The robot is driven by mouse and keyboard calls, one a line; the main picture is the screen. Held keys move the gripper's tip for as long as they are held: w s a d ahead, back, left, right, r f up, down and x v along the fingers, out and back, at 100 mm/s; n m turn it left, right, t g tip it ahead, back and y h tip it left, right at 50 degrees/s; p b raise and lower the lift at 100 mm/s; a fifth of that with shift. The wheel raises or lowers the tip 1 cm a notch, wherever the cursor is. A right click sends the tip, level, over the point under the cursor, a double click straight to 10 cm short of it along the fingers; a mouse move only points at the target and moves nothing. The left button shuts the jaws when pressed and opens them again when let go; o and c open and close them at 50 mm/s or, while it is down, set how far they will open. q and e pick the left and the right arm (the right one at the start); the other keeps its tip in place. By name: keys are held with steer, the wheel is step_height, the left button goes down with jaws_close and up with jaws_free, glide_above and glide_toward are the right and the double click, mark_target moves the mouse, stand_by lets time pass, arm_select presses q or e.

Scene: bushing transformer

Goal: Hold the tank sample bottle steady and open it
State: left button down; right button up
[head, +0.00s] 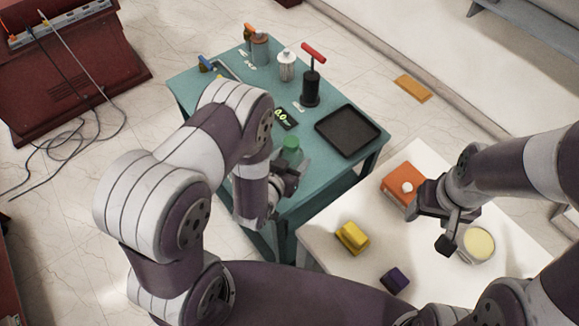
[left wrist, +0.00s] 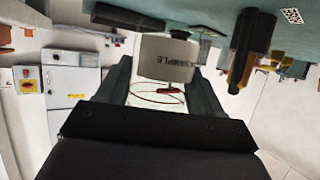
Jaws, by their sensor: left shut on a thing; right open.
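The sample bottle, with a green cap (head: 291,142), stands on the teal table near its front edge. My left gripper (head: 284,180) is shut on the bottle's body, with one finger on each side, as the left wrist view also shows (left wrist: 160,85). The cap appears to be on the bottle and is clear of my left fingers. My right gripper (head: 446,225) is open above the white table, well to the right of the bottle.
The teal table holds a black tray (head: 347,131), a black pump with a red handle (head: 311,88), a white bottle (head: 287,66) and a small meter (head: 284,118). The white table (head: 330,215) holds an orange box (head: 399,180), a yellow block (head: 352,237), a purple block (head: 395,280) and a round jar (head: 479,244).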

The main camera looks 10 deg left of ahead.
arm_select(q)
steer(key=f, duration=0.3)
steer(key=shift+s+f, duration=0.25)
steer(key=shift+f, duration=0.1)
steer(key=shift+w+a+f, duration=0.1)
steer(key=shift+w+f, duration=0.05)
steer(key=shift+f, duration=0.15)
steer(key=shift+c, duration=0.8)
jaws_free()
